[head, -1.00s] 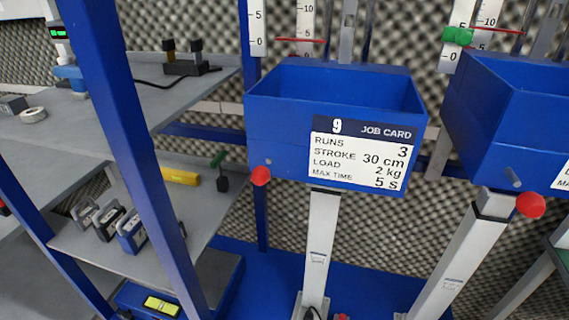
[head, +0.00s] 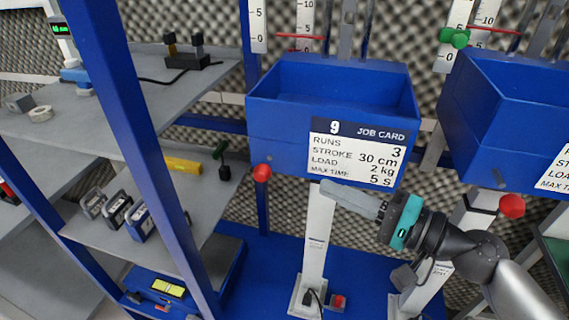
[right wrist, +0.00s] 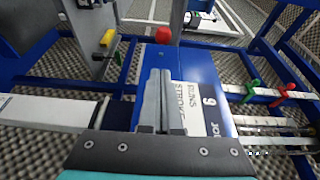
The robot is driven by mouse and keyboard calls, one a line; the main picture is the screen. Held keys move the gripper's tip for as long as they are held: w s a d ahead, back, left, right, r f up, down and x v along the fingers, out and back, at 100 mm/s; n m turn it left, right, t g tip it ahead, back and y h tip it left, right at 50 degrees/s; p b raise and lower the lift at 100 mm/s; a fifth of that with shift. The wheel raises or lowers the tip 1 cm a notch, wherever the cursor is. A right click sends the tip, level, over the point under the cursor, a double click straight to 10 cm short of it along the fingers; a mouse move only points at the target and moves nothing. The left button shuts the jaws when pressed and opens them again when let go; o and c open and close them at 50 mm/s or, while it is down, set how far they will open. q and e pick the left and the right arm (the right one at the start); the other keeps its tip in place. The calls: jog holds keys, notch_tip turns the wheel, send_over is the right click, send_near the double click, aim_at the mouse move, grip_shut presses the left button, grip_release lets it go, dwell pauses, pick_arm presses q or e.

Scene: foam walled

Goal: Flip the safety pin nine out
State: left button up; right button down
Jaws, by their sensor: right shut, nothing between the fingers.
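The blue bin with job card 9 (head: 275,112) hangs on a white post. A pin with a round red knob (head: 262,173) is at the bin's lower left front corner. The knob also shows in the right wrist view (right wrist: 164,35), just beyond my fingertips. My right gripper (head: 324,187) reaches in from the right under the job card (head: 358,150), its fingers pointing left towards the knob. It is shut and empty, and a gap separates it from the knob. In the right wrist view, the closed fingers (right wrist: 156,72) lie alongside the bin's front. My left gripper is out of view.
A second blue bin (head: 480,130) with its own red knob (head: 511,206) stands at the right, near my right arm. A blue upright (head: 135,130) and grey shelves (head: 75,125) holding small weights are at the left. Vertical scales (head: 305,25) rise behind the bins.

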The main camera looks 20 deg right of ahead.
aim_at(284, 169)
jog(key=shift+a+r, duration=0.1)
jog(key=shift+r, duration=0.05)
jog(key=p+x, duration=0.3)
jog(key=x, duration=0.5)
jog(key=shift+w+a+p, duration=0.1)
jog(key=shift+w+p, duration=0.1)
jog(key=shift+p, duration=0.2)
jog(key=shift+x, duration=0.75)
jog(key=s+a, duration=0.1)
jog(key=s+a+p, duration=0.1)
jog(key=s, duration=0.1)
